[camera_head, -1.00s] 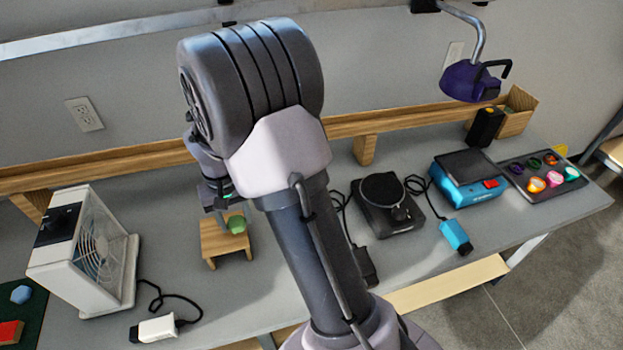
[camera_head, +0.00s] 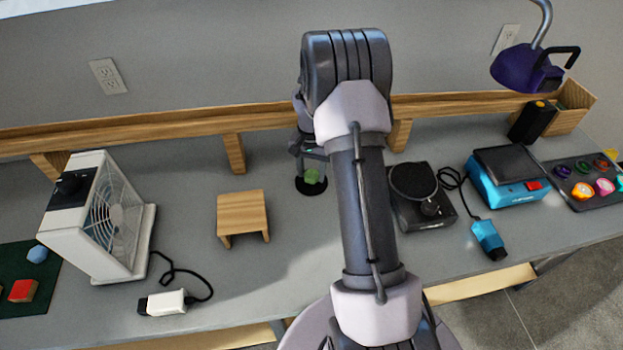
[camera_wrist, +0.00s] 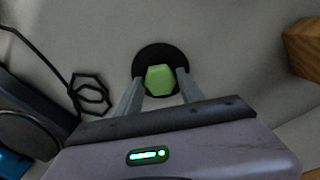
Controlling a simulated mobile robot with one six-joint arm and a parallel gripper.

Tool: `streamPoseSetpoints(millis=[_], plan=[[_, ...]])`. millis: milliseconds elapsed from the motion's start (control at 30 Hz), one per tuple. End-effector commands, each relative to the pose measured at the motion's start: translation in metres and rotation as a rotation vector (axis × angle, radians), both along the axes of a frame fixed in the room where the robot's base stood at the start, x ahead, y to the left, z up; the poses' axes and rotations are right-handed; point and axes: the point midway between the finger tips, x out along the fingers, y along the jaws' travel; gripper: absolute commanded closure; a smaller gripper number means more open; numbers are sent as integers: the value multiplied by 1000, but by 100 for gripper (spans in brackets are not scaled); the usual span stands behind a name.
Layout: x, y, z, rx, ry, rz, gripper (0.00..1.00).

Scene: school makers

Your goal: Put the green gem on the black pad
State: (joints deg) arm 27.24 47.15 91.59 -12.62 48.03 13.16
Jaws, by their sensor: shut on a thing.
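The green gem (camera_head: 311,177) is between the fingers of my gripper (camera_head: 311,166), and it also shows in the wrist view (camera_wrist: 160,80). My gripper (camera_wrist: 157,84) is shut on the gem there, one finger on each side. The round black pad (camera_head: 311,191) lies on the grey table, and its dark disc shows around the gem in the wrist view (camera_wrist: 158,53). The gem is over the pad; I cannot tell whether it touches it. My arm hides part of the table to the right of the pad.
A small wooden stand (camera_head: 242,214) is left of the pad, its top empty. A black turntable-like device (camera_head: 424,197) stands to the right. A white fan box (camera_head: 100,215) is at the left. A wooden rail (camera_head: 180,131) runs along the back.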

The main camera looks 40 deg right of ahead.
Motion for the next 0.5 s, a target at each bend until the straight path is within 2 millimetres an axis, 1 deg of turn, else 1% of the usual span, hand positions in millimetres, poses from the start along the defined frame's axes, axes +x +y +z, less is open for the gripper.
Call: streamPoseSetpoints(millis=[33,67,267,400,433,467,500], plan=[[0,0,-13,1,2,0,93],[0,0,-16,1,1,0,93],[0,0,-13,1,-1,1,93],[0,0,-18,0,0,1,93],[0,0,-17,0,0,1,48],[0,0,-16,0,0,1,42],[0,0,-16,0,0,1,35]])
